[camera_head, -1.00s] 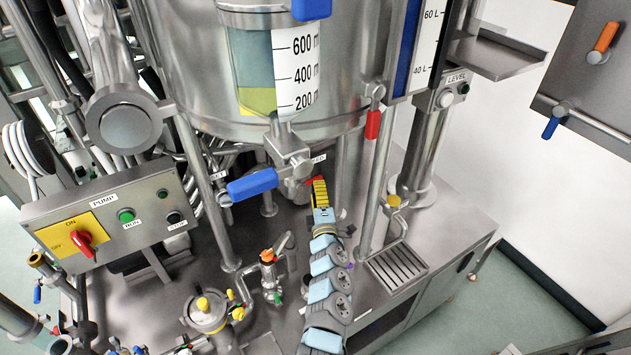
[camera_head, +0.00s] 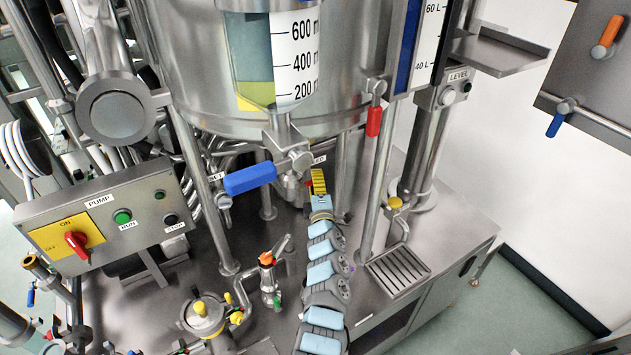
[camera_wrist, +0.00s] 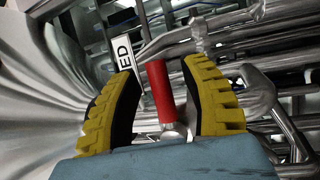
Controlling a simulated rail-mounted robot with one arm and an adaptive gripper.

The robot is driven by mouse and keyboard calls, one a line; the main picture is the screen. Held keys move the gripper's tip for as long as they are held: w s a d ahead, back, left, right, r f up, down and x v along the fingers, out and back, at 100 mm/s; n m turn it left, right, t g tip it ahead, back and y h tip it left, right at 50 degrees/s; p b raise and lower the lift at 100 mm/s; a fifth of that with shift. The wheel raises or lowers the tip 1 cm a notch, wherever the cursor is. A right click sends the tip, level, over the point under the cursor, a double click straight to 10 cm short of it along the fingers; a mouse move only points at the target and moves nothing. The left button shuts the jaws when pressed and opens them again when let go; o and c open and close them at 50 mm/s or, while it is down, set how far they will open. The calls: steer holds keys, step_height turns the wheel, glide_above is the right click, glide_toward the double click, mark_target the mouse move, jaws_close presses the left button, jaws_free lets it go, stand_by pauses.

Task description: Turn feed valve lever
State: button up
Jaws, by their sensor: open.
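The feed valve lever has a red handle (camera_wrist: 160,92), upright between my two yellow fingers in the wrist view. Its lower end meets a metal fitting between the finger bases. A white label ending in "ED" (camera_wrist: 124,54) is just left of it. My gripper (camera_wrist: 161,72) is open, one finger on each side of the handle, with visible gaps. In the head view my gripper (camera_head: 318,180) reaches up under the large steel tank, beside the label (camera_head: 319,160). There the lever is mostly hidden behind my fingers.
A valve with a blue handle (camera_head: 250,177) hangs left of my gripper. Another red handle (camera_head: 374,121) hangs to the right, beside a steel post (camera_head: 376,190). Pipes crowd the wrist view's right side. The pump box (camera_head: 110,215) stands at left.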

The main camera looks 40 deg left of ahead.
jaws_close()
